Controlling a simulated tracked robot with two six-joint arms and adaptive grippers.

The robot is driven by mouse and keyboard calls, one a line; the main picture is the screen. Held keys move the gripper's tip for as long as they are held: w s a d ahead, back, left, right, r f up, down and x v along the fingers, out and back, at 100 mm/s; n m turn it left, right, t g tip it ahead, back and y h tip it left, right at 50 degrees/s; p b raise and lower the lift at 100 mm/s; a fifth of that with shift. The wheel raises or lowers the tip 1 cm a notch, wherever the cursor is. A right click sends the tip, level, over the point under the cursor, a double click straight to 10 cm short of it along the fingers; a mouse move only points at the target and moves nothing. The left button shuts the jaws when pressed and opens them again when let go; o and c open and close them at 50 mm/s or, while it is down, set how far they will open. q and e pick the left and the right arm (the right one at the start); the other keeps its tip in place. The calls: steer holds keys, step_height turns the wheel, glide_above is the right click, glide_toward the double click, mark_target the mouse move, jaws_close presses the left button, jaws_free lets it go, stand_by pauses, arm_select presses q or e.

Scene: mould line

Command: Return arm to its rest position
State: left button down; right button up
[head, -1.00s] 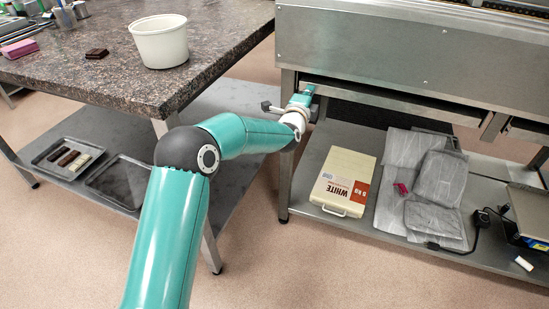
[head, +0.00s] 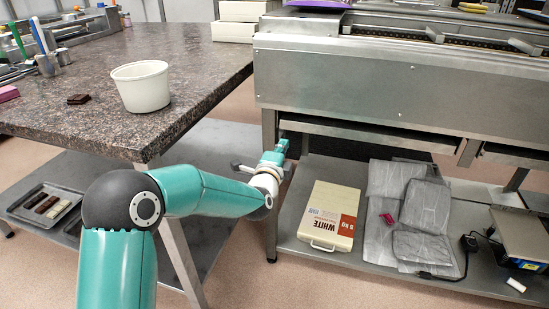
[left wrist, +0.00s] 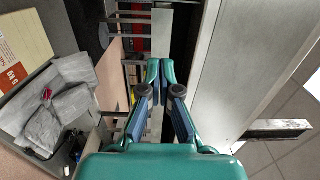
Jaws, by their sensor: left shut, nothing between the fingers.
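My left arm is teal with dark joints and comes in from the lower left of the head view. My left gripper (head: 281,147) is small there, in front of the near left leg of the steel machine, just under its body. In the left wrist view its two fingers (left wrist: 161,72) meet at the tips and hold nothing. The gripper appears apart from the machine, though the gap is hard to judge. My right gripper is not in view.
Floor shows between table and machine.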

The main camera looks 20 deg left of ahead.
arm_select(q)
steer(key=s, duration=0.5)
steer(key=s+d+f+n+g+h, duration=0.1)
steer(key=s+d+f+g, duration=0.2)
steer(key=f, duration=0.7)
steer(key=s+f+n+g+h, duration=0.15)
steer(key=s+f, duration=0.25)
steer(key=f, duration=0.5)
steer(key=s+d+f+g, duration=0.2)
steer(key=s+f+g, duration=0.15)
steer(key=f, duration=0.65)
steer(key=s+d+f+n+g+h, duration=0.1)
steer(key=s+d+f+n+g, duration=0.15)
steer(key=s+f, duration=0.4)
steer(key=s+d+f+n+g+h, duration=0.1)
steer(key=s+d+f+n+g, duration=0.2)
steer(key=s, duration=0.6)
steer(key=s+d+f+n+g+h, duration=0.15)
steer(key=s+n+g, duration=0.25)
steer(key=s+n, duration=0.65)
step_height(320, 180, up, 29)
steer(key=p, duration=2.8)
steer(key=shift+w+d+f+p, duration=0.15)
steer(key=shift+w+d+p, duration=0.1)
steer(key=shift+w+p, duration=0.05)
